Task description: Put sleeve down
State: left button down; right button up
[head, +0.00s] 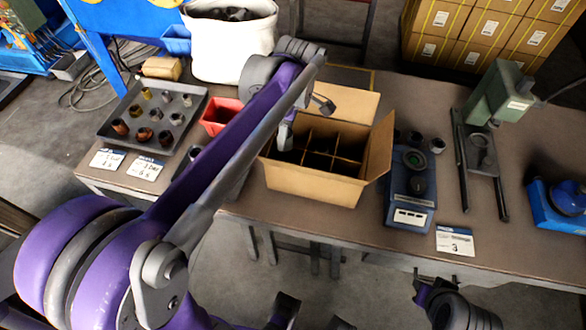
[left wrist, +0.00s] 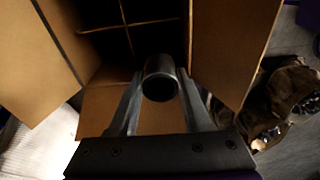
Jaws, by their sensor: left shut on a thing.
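My left gripper (left wrist: 160,90) is shut on a dark metal sleeve (left wrist: 160,82), a short hollow cylinder seen between the two fingers in the left wrist view. In the head view my left arm reaches across the table and the gripper (head: 286,136) points down at the left side of an open cardboard box (head: 310,184). The box has cardboard dividers and dark compartments. The wrist view shows the sleeve by the box's near side; its height over the compartments is unclear. The sleeve cannot be made out in the head view.
A grey tray (head: 108,127) with several sleeves stands at the left, with a red bin (head: 222,112) beside it. A blue gauge device (head: 411,205) stands right of the box, near loose dark rings (head: 437,146). A green press (head: 500,95) is farther right. Box flaps stand open.

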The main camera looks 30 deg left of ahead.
aim_at(286, 149)
pick_arm(q)
jog(key=f, duration=0.6)
jog(key=shift+w, duration=0.25)
jog(key=shift+f, duration=0.25)
jog(key=shift+f+b, duration=0.45)
jog(key=shift+f, duration=1.45)
jog(key=shift+f+b, duration=0.4)
jog(key=shift+f, duration=0.2)
jog(key=shift+c, duration=1.7)
grip_release()
